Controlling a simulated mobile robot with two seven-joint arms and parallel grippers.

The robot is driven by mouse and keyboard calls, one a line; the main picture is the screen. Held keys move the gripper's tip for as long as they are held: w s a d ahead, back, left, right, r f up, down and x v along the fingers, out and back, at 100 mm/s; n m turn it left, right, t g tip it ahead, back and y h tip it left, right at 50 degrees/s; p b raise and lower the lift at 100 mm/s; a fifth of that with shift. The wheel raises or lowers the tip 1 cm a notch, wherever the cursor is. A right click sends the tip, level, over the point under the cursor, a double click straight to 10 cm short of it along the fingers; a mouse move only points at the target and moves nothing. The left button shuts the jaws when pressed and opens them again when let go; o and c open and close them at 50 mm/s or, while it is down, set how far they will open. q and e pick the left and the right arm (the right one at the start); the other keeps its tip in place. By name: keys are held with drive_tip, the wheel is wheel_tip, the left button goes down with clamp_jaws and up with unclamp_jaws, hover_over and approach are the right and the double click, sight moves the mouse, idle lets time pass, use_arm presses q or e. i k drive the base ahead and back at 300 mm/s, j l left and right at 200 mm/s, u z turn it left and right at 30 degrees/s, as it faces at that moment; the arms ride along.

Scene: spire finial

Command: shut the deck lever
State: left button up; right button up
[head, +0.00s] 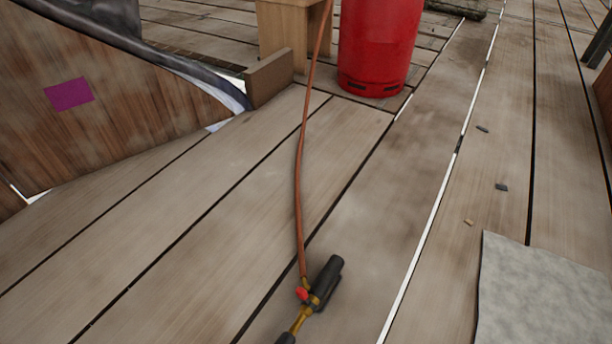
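I see nothing that I can clearly identify as the deck lever. A gas torch (325,284) with a black barrel and a brass pipe lies on the plank deck at the bottom centre. A small red knob (302,293) sits on it, and I cannot tell its setting. An orange-brown hose (299,190) runs from the torch up past a red gas cylinder (378,45) at the top. The torch's lower end is cut off by the picture's edge. Neither of my grippers is in view.
A sloping wooden panel (120,125) with a purple patch (69,94) stands at the left. A wooden box (290,30) is beside the cylinder. A grey sheet (545,295) lies at lower right, with small dark scraps (501,187) nearby. The planks (150,235) at lower left are clear.

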sight(301, 293)
drive_tip(key=i+j+z, duration=0.1)
drive_tip(key=j+z, duration=0.15)
drive_tip(key=z, duration=0.2)
drive_tip(key=j+z, duration=0.25)
drive_tip(key=z, duration=0.25)
drive_tip(key=i+j+z, duration=0.1)
drive_tip(key=j+z, duration=0.15)
drive_tip(key=z, duration=0.2)
drive_tip(key=j+z, duration=0.25)
drive_tip(key=z, duration=0.2)
drive_tip(key=k+j+z, duration=0.15)
drive_tip(key=z, duration=0.3)
drive_tip(key=k+j+z, duration=0.1)
drive_tip(key=j+z, duration=0.25)
drive_tip(key=z, duration=0.15)
drive_tip(key=k+j+z, duration=0.15)
drive_tip(key=z, duration=0.3)
